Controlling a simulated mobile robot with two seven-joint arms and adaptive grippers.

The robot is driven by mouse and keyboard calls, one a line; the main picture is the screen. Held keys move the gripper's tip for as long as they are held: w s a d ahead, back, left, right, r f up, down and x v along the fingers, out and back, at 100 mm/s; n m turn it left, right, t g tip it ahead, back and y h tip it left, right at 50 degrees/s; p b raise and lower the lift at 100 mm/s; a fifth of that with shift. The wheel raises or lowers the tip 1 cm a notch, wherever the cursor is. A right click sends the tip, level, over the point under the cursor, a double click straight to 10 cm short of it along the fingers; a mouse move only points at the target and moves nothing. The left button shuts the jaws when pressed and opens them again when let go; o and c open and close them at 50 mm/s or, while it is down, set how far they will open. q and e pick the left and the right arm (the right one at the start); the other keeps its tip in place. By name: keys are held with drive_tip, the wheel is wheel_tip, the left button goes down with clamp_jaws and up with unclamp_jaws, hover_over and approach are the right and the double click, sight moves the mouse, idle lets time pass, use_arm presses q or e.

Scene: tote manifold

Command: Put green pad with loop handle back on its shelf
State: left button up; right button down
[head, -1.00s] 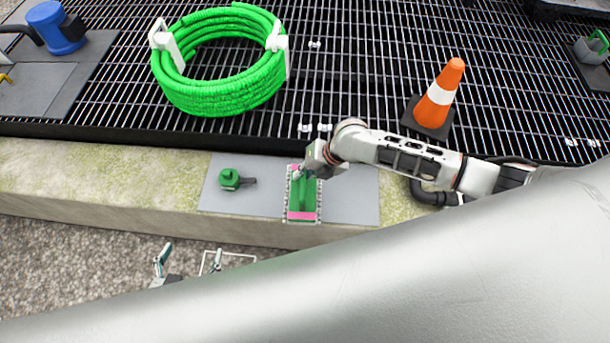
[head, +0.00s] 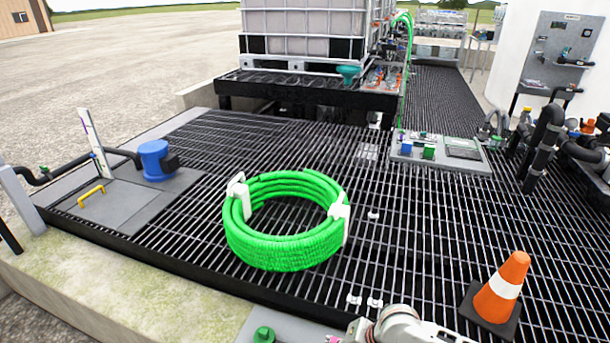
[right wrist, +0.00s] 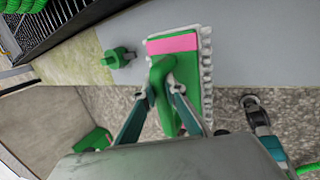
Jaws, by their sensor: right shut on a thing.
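The green pad with a pink band, a white fringed edge and a green loop handle (right wrist: 158,85) is in the right wrist view, over a grey plate (right wrist: 240,50). My right gripper (right wrist: 165,92) is shut on its handle. I cannot tell whether the pad rests on the plate or is just above it. In the head view only the top of my right wrist shows at the bottom edge, and the pad is almost wholly out of frame. My left gripper is not clearly in view. No shelf for the pad can be made out.
A green valve-like piece (right wrist: 118,57) stands left of the pad; it also shows in the head view (head: 264,335). A coiled green hose (head: 285,250) lies on the black grating. An orange cone (head: 501,287) stands at right. Tanks and pipework stand farther back.

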drive_tip(key=s+a+r+m+t+h+p, duration=0.1)
drive_tip(key=a+r+m+h, duration=0.15)
drive_tip(key=r+m, duration=0.4)
drive_tip(key=s+a+r+m+t+h+p, duration=0.1)
drive_tip(key=a+r+m+t+h, duration=0.2)
drive_tip(key=r, duration=0.7)
use_arm(q)
drive_tip(key=shift+s+d+r+p, duration=0.25)
drive_tip(key=shift+r+p, duration=0.35)
drive_tip(key=shift+r, duration=0.05)
drive_tip(key=shift+s+d+r+p, duration=0.2)
drive_tip(key=shift+d+r+p, duration=0.05)
drive_tip(key=shift+r+p, duration=0.35)
use_arm(e)
drive_tip(key=s+d+r+m+g+h, duration=0.3)
drive_tip(key=d+r+m+g, duration=0.5)
drive_tip(key=d+r+m, duration=1.1)
drive_tip(key=m+h, duration=0.1)
drive_tip(key=m, duration=0.2)
drive_tip(key=shift+d+r, duration=0.3)
use_arm(q)
drive_tip(key=shift+w+r, duration=0.1)
drive_tip(key=shift+r, duration=0.15)
use_arm(e)
drive_tip(key=shift+h, duration=0.35)
